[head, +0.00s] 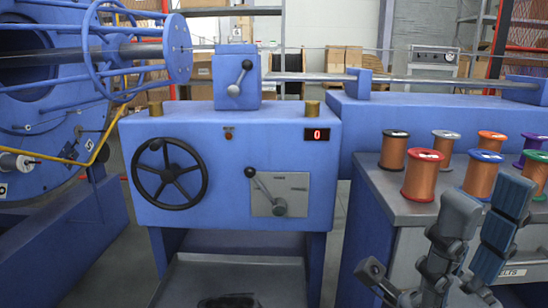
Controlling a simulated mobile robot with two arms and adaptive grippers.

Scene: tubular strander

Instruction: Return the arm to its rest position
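My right gripper (436,238) is at the lower right, in front of the grey cabinet. Its fingers are spread apart with nothing between them, so it is open and empty. It appears clear of the spools, though its fingers overlap the front ones in the picture. My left gripper and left arm are not in view.
A blue machine housing (232,190) has a black handwheel (170,174), a lever (266,192) and a red display (317,135) reading 0. Several wire spools, one red-flanged (422,175), stand on a grey cabinet top (392,203). A blue rotor cage (135,50) is at left.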

